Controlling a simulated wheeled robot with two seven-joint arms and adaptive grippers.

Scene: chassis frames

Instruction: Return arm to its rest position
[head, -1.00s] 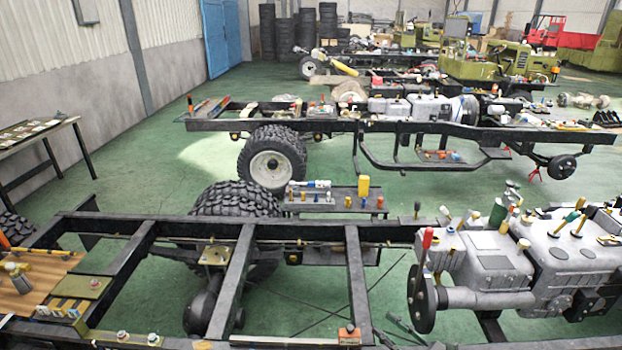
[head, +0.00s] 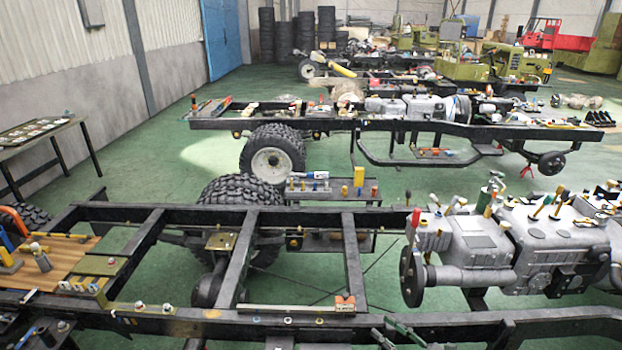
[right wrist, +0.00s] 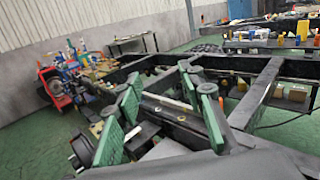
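My right gripper (head: 396,334) shows only in small part at the bottom edge of the head view, in front of the near chassis frame (head: 232,265). In the right wrist view my right gripper (right wrist: 162,108) has its green-padded fingers spread well apart. Nothing is held between them. Dark frame rails show behind and between the fingers; I cannot tell whether the fingers touch them. My left gripper and arm do not show in the head view.
A grey engine (head: 535,245) sits on the right of the near frame. A wooden board (head: 50,262) with tools lies at its left. A small parts bench (head: 335,195) stands behind. A second chassis (head: 330,124) is farther back. Green floor (head: 130,170) is open at left.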

